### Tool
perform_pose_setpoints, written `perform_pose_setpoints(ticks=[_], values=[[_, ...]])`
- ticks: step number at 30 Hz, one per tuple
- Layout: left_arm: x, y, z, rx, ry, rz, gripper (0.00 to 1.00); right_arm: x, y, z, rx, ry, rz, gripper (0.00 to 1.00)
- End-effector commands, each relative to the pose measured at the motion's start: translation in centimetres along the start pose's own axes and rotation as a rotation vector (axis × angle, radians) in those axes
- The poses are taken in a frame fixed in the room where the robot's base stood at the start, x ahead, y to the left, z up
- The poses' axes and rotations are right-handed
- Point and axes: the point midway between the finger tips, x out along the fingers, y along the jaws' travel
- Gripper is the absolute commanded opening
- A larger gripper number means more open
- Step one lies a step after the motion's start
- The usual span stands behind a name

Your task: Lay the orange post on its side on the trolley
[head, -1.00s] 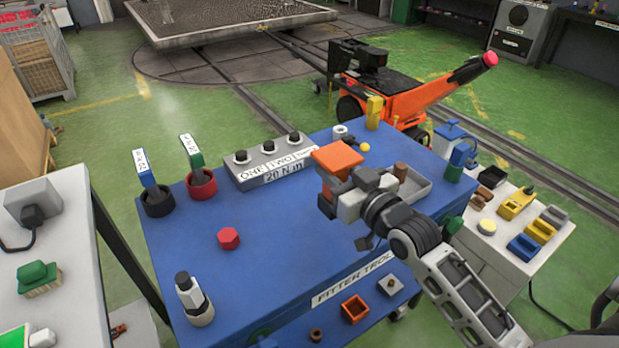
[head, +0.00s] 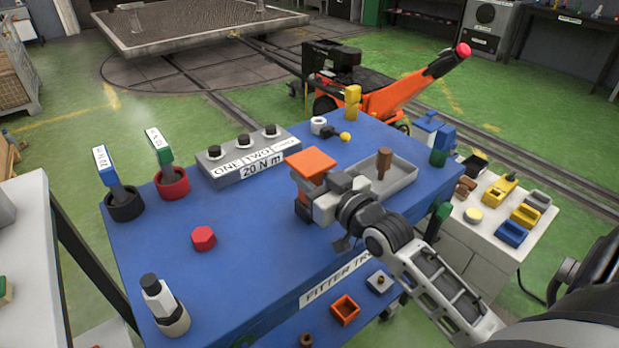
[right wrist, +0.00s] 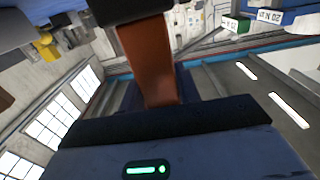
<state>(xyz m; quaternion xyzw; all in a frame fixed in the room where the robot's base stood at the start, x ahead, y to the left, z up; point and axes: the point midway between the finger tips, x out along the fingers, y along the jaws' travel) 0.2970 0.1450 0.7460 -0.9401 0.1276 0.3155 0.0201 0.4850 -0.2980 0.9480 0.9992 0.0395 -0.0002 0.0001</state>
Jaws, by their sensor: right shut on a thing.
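The orange post (head: 311,162) is in my right gripper (head: 304,203), above the blue trolley top (head: 255,250). Its square orange end shows on top in the head view; its lower part is hidden by the gripper. In the right wrist view the post (right wrist: 148,58) shows as an orange-brown bar between the dark jaws. It looks roughly upright. I cannot tell whether its lower end touches the trolley. My left gripper is not in view.
A grey labelled block (head: 245,160) stands behind the post, and a grey tray (head: 402,176) with a brown peg lies right. A red hex piece (head: 203,239), two ringed tools and a silver-and-black fitting (head: 165,305) stand left. The front middle is clear.

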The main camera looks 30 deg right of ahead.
Motion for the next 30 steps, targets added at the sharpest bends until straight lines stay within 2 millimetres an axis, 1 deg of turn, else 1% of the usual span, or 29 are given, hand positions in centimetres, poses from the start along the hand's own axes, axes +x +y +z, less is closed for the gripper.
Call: perform_pose_setpoints(ticks=[1, 4, 5, 6, 7, 14, 17, 19, 23, 30], values=[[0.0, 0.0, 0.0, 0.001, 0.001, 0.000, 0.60, 0.0, 0.0, -0.3, -0.001, 0.008, 0.000, 0.00], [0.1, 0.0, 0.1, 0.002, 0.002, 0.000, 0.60, 0.0, 0.0, 0.1, -0.001, 0.007, 0.000, 0.00], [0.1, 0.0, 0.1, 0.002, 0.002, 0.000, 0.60, 0.0, 0.0, 0.4, 0.000, -0.001, 0.000, 0.35], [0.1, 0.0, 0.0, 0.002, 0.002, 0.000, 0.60, 0.0, 0.0, 0.3, 0.000, 0.000, 0.000, 0.46], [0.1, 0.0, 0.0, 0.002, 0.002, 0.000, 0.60, 0.0, 0.0, 0.3, 0.000, 0.000, 0.000, 0.54], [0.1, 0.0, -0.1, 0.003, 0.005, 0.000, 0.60, 0.0, 0.0, 0.3, 0.000, -0.001, 0.000, 0.54], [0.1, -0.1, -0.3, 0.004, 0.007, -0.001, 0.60, 0.0, 0.0, 0.0, 0.000, 0.000, 0.000, 0.54], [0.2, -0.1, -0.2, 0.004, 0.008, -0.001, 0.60, -0.4, 0.0, 0.1, 0.000, -0.002, 0.000, 0.54], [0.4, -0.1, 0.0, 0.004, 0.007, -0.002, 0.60, -2.5, 0.0, 0.2, -0.001, -0.004, 0.000, 0.54], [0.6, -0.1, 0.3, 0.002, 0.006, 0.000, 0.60, -7.6, 0.0, 0.3, 0.000, -0.006, 0.001, 0.54]])
